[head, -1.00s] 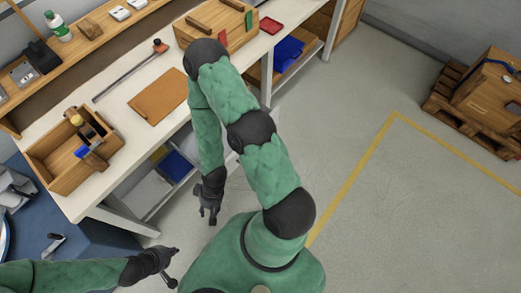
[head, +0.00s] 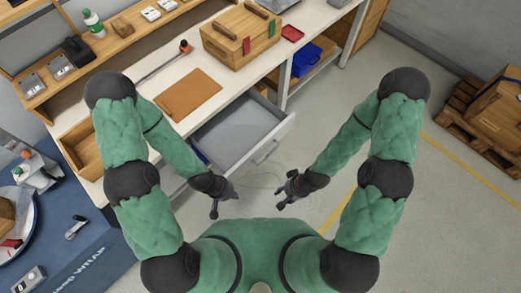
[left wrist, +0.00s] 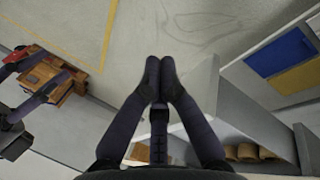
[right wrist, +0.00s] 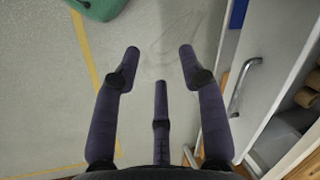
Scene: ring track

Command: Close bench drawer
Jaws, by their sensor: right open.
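The bench drawer (head: 240,128) stands pulled out below the worktop in the head view, its grey inside showing and a bar handle (head: 267,151) on its pale front. The handle (right wrist: 246,84) also shows in the right wrist view, right of the fingers and apart from them. My right gripper (head: 284,191) is open and empty in front of the drawer, fingers spread in the right wrist view (right wrist: 160,50). My left gripper (head: 224,203) is beside the drawer's near left corner; its fingers (left wrist: 160,62) are together with nothing visible between them. Contact with the drawer cannot be told.
The bench top holds a brown board (head: 187,95), a wooden box (head: 230,40) and an open wooden tray (head: 85,150). A blue bin (head: 306,60) sits on a lower shelf. A blue table (head: 85,255) stands at left.

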